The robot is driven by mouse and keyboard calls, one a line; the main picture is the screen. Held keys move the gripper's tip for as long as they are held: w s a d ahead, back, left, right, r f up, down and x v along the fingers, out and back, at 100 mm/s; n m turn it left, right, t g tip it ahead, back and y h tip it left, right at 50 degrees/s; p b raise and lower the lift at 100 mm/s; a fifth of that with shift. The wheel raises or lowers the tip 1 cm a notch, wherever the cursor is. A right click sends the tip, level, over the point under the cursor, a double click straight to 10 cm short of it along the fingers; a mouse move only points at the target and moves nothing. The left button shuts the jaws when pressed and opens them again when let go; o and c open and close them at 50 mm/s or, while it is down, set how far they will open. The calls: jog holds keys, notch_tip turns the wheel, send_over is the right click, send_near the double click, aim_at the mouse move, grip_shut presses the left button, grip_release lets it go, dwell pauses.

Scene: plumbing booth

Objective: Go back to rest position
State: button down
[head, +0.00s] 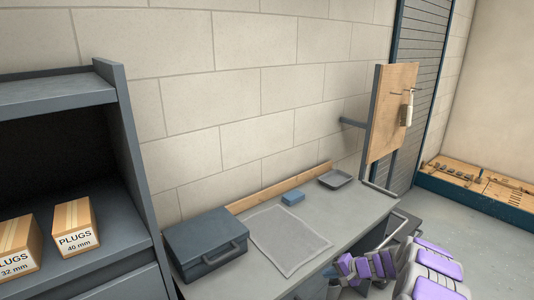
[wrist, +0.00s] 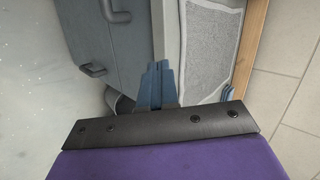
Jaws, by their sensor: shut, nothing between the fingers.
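My gripper (wrist: 158,68) shows in the wrist view as two blue-grey fingers pressed together, shut with nothing between them. It points out past a dark mounting plate and a purple part of my arm. In the head view my arm, white and purple, is at the bottom right, in front of the workbench (head: 345,216).
A closed grey toolbox (head: 205,244), a blue block (head: 292,197) and a shallow tray (head: 335,179) sit on the bench. A shelf (head: 120,240) at left holds two PLUGS boxes (head: 75,228). A wooden board (head: 391,115) stands at the bench's right end. Floor (head: 480,245) is clear at right.

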jog(key=s+a+r+n+g, duration=0.55)
jog(key=s+a+r, duration=1.05)
jog(key=s+r, duration=0.35)
jog(key=s+d+r+h, duration=0.1)
jog(key=s+d+h, duration=0.1)
jog(key=s, duration=0.8)
jog(key=s+d+r+n+g+h, duration=0.1)
jog(key=s+d+h, duration=0.1)
jog(key=s, duration=0.9)
jog(key=s+d+r+n+g+h, duration=0.1)
jog(key=s+d+h, duration=0.1)
jog(key=s, duration=0.8)
jog(key=shift+s+d+r+h, duration=0.2)
jog(key=shift+s+d+h, duration=0.2)
jog(key=shift+h, duration=0.4)
